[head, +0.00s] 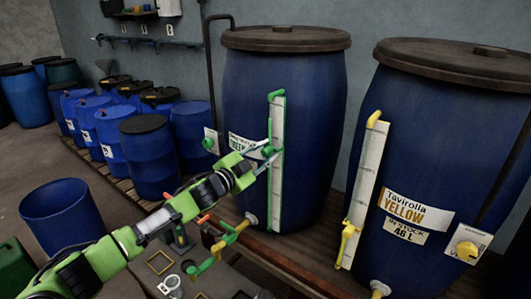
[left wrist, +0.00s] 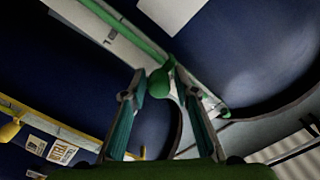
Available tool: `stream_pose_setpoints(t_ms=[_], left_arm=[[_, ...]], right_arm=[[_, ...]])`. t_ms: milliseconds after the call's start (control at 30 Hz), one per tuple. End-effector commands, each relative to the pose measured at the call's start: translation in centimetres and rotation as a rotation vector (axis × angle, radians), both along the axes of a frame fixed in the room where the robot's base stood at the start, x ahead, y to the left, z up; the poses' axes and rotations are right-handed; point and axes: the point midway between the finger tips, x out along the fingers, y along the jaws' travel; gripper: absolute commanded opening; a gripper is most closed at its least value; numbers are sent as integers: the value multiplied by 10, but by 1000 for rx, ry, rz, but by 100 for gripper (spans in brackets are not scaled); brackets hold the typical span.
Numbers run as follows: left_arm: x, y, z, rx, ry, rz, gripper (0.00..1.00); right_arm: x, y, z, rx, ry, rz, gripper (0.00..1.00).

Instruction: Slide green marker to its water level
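The green marker (head: 268,150) is a small rounded knob on the pale upright level gauge (head: 278,190) with green edging, on the front of the blue green-labelled vat (head: 320,110). My left gripper (head: 266,153) is at the marker, with one finger above it and one below. In the left wrist view the marker (left wrist: 160,82) sits between the tips of the two teal-padded fingers (left wrist: 160,76). A small gap seems to show on each side, so the fingers look open around it. The water level cannot be made out. My right gripper is not in view.
The Tavirolla yellow vat (head: 440,150) stands at the right, with its own gauge (head: 365,190) and yellow marker (head: 348,231). Yellow and green pipe pieces (head: 228,240) are below my left arm. Blue drums (head: 148,155) stand at the left, with an open blue bin (head: 62,215) in front.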

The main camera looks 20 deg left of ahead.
Motion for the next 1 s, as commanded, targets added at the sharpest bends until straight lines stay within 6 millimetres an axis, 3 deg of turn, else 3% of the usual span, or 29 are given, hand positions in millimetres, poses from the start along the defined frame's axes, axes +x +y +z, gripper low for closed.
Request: stream_pose_setpoints(t_ms=[167, 600, 1000], left_arm=[[0, 0, 15, -13, 3, -1, 0], [0, -1, 85, -17, 4, -1, 0], [0, -1, 89, -17, 5, -1, 0]], right_arm=[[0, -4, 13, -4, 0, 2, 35], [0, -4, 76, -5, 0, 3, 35], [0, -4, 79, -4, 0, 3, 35]])
